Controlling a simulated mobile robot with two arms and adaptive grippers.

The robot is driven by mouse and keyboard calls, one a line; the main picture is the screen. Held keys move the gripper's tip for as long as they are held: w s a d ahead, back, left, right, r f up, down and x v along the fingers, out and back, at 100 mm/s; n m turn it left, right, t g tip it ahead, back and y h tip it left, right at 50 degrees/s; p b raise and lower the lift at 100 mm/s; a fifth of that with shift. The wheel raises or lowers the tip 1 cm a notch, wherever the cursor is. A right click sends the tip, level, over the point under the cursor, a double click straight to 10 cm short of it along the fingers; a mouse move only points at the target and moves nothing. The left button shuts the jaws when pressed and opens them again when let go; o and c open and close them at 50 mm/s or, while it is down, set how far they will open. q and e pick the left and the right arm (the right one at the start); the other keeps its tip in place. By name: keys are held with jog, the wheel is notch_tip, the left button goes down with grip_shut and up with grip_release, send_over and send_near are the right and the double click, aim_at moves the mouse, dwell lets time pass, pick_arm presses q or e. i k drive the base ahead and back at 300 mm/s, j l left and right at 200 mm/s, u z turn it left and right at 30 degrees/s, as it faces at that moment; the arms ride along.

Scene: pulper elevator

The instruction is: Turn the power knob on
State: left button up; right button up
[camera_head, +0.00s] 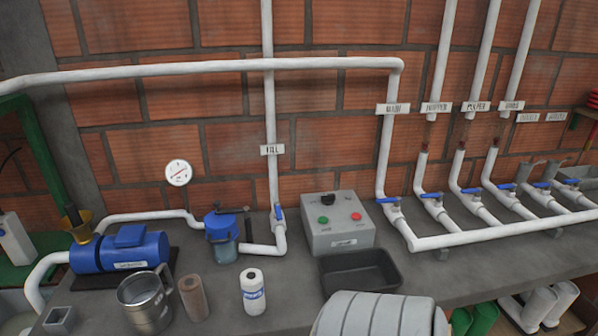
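The control box (338,240) is a light grey case with a sloping top. It stands on the concrete counter against the brick wall. A black power knob (328,199) sits at the upper middle of its face. A green button (323,220) is below the knob to the left, and a red button (356,216) is to the right. A small label is on the box's front. The knob's pointer direction is too small to tell. Neither of my grippers shows in the head view.
A dark tray (360,285) sits directly in front of the box. A white bottle (252,292), a brown cylinder (193,298), a metal jug (145,302) and a blue pump (120,251) stand left. White pipes with blue valves (435,196) run right of the box.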

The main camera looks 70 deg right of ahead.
aim_at(328, 199)
jog(key=z, duration=2.45)
